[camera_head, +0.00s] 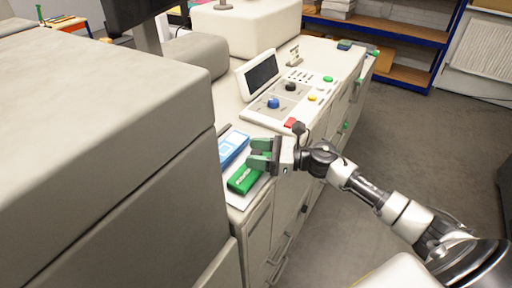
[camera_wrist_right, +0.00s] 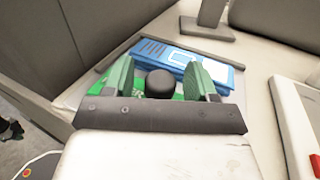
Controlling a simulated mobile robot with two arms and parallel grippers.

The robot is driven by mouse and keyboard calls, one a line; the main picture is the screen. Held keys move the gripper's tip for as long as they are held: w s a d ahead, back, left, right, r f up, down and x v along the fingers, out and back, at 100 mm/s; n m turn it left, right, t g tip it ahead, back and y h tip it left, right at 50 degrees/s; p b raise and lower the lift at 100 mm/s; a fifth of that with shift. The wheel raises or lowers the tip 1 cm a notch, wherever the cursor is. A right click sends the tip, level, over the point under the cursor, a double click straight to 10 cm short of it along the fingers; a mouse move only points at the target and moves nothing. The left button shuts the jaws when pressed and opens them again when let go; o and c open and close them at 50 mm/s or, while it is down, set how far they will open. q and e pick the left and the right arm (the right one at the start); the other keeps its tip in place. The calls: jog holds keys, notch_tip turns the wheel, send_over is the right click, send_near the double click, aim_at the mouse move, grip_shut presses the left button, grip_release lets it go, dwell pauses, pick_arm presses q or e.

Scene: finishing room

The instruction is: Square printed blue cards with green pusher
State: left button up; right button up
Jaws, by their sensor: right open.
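The printed blue cards (camera_head: 233,147) lie as a stack on a pale tray (camera_head: 240,201) at the near end of the machine's counter. The green pusher (camera_head: 243,179), with white lettering, lies just nearer than the cards. My right gripper (camera_head: 260,154) is open above the tray, its green fingers over the pusher's right end and beside the cards. In the right wrist view, a black round knob (camera_wrist_right: 160,83) shows between the spread fingers; whether it belongs to the pusher is unclear. The blue cards (camera_wrist_right: 180,54) show beyond it. The fingers hide part of the pusher. My left gripper is not in view.
A control panel (camera_head: 290,97) with coloured knobs and a tilted screen (camera_head: 262,76) stands beyond the tray. A large grey machine housing (camera_head: 110,120) fills the left side. Drawers run down the counter's front; the grey floor (camera_head: 420,140) to the right is open.

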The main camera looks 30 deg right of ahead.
aim_at(233, 153)
jog(key=shift+w, duration=0.1)
jog(key=shift+c, duration=0.8)
jog(key=c, duration=0.8)
jog(key=w+a+b, duration=0.1)
jog(key=w, duration=0.1)
jog(key=w+a+b, duration=0.1)
jog(key=w+b, duration=0.1)
jog(key=w+a+b, duration=0.1)
jog(key=w+a, duration=0.1)
jog(key=shift+w+f, duration=0.1)
jog(key=shift+w, duration=0.15)
jog(key=shift+d, duration=0.1)
jog(key=o, duration=1)
jog(key=shift+c, duration=0.2)
